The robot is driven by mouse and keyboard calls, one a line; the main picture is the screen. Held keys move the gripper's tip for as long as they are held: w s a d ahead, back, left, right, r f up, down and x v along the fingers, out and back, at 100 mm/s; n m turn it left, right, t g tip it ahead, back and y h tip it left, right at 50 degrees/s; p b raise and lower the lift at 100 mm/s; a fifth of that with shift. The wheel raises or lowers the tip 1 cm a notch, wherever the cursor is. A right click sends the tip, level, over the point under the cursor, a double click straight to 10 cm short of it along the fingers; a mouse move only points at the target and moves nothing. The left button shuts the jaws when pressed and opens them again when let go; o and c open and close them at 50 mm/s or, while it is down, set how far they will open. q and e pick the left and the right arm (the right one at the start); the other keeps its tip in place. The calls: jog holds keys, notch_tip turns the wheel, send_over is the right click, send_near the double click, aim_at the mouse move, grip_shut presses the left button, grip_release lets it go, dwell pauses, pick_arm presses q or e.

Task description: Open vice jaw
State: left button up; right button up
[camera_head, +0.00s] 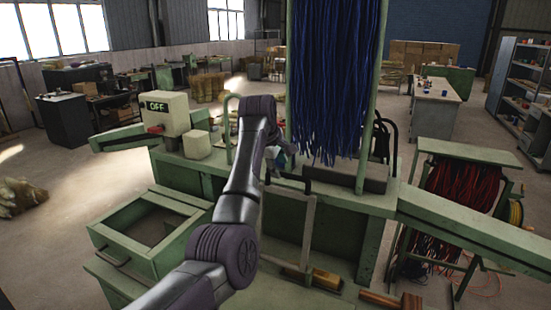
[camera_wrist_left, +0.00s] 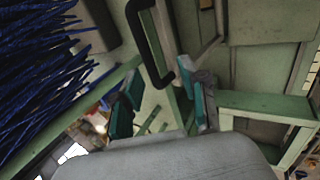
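My left gripper (camera_head: 285,159) is at the centre of the green winding machine (camera_head: 322,212), partly hidden behind my own arm in the head view. In the left wrist view its two teal-padded fingers (camera_wrist_left: 160,108) stand apart with nothing between them. A bent black handle (camera_head: 294,183) is just below the gripper. A black handle also shows beyond the fingertips in the left wrist view (camera_wrist_left: 146,42), apart from them. A dark grey bar (camera_head: 358,178), which may be part of the vice jaw, lies to the right. I cannot tell how far the jaw is open. My right gripper is out of view.
Long blue bristles (camera_head: 333,70) hang in a green frame just beyond the gripper. A control box marked OFF (camera_head: 165,112) stands at the left. An open green drawer (camera_head: 150,222) is at front left. A green beam (camera_head: 470,225) extends right, near a rack of red strands (camera_head: 465,185).

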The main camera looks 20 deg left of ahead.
pick_arm(q)
jog(key=shift+v, duration=1.95)
